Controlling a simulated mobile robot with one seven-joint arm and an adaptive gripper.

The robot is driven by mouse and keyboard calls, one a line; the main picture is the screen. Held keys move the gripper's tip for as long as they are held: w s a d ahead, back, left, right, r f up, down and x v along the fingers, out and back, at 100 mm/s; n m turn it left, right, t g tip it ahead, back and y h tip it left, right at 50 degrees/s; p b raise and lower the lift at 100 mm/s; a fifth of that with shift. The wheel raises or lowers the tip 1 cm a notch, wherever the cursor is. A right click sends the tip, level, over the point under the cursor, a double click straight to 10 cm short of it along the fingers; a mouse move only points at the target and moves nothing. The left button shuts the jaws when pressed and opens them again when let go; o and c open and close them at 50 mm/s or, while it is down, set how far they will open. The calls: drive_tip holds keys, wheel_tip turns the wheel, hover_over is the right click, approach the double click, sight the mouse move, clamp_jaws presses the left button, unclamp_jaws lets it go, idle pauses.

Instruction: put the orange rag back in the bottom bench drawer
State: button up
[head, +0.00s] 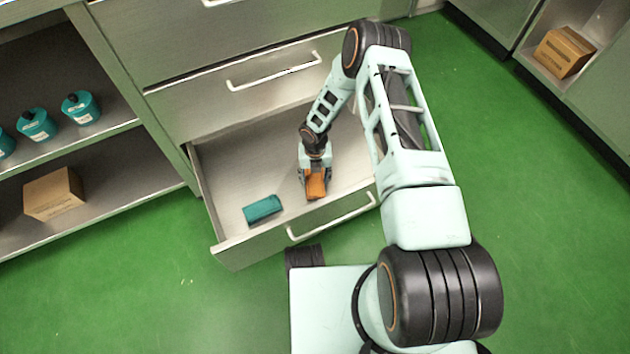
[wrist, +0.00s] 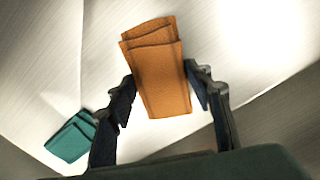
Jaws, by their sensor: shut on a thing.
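The orange rag (head: 316,184) is a folded cloth between the fingers of my gripper (head: 315,183), inside the open bottom drawer (head: 235,165) of the bench. In the wrist view the folded rag (wrist: 160,80) stands out past the fingertips of my gripper (wrist: 160,90), with the drawer's bare metal behind it. My gripper is shut on the rag. I cannot tell whether the rag touches the drawer floor.
A teal folded cloth (head: 262,210) lies in the drawer, left of my gripper; it also shows in the wrist view (wrist: 72,137). The drawer's front with its handle (head: 330,217) is pulled out. A shelf at left holds teal containers (head: 80,107) and a cardboard box (head: 53,194).

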sight(315, 180)
drive_tip(key=shift+f, duration=0.4)
drive_tip(key=shift+f, duration=0.2)
drive_tip(key=o, duration=1.1)
drive_tip(key=shift+r, duration=0.1)
wheel_tip(315, 180, up, 12)
drive_tip(key=p, duration=0.4)
drive_tip(key=shift+p, duration=0.35)
drive_tip(key=shift+w+r, duration=0.1)
drive_tip(key=shift+r, duration=0.05)
